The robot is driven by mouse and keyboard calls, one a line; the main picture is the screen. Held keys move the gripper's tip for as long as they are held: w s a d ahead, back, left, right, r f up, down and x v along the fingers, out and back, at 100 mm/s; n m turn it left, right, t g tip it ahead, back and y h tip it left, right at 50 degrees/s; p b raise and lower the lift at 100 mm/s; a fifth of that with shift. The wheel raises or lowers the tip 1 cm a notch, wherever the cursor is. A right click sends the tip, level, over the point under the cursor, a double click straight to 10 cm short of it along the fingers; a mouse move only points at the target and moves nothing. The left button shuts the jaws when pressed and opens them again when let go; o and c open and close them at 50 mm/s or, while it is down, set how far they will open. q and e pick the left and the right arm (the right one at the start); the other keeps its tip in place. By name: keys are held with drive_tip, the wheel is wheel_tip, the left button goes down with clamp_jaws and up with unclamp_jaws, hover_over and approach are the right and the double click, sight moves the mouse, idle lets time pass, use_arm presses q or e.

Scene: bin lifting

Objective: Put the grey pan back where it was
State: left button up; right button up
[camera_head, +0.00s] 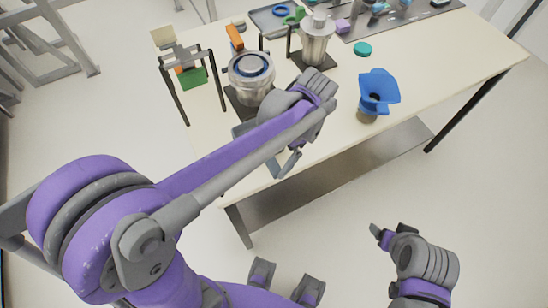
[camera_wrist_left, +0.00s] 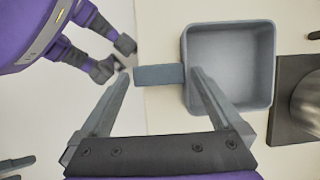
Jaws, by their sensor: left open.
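The grey pan (camera_wrist_left: 229,68) is square, empty and upright on the pale table in the left wrist view. Its flat handle (camera_wrist_left: 158,75) points left, and its tip reaches about the table's edge. In the head view only a part of the pan (camera_head: 242,130) shows behind my left arm. My left gripper (camera_wrist_left: 168,82) is open, with one finger to each side of the handle in the picture and nothing clamped. In the head view it is at the table's front edge (camera_head: 287,162), partly hidden by my wrist. My right gripper (camera_head: 390,232) is off the table, low on the right; its jaw gap is unclear.
A metal pot (camera_head: 250,75) on a dark plate stands just beyond the pan. A silver canister (camera_head: 316,42), a blue funnel-shaped vessel (camera_head: 378,90) and a teal lid (camera_head: 362,48) are farther right. A dark rack (camera_head: 186,60) stands at the left. The table's right part is clear.

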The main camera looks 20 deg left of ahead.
use_arm(q)
drive_tip(key=v, duration=1)
drive_tip(key=s+a+f+n+t+h, duration=0.1)
drive_tip(key=s+a+f+n+t, duration=0.1)
drive_tip(key=s+f+t, duration=0.1)
drive_tip(key=s+a+f+n+t+h, duration=0.1)
drive_tip(key=s+a+f+n+t, duration=0.1)
drive_tip(key=s+f+n+t, duration=0.1)
drive_tip(key=s+a+f+n+t+h, duration=0.1)
drive_tip(key=s+a+f+n+t, duration=0.1)
drive_tip(key=s+f+n, duration=0.1)
drive_tip(key=shift+s+a+f+t+p, duration=0.1)
drive_tip(key=shift+s+f+t+p, duration=0.25)
drive_tip(key=shift+s+f, duration=0.45)
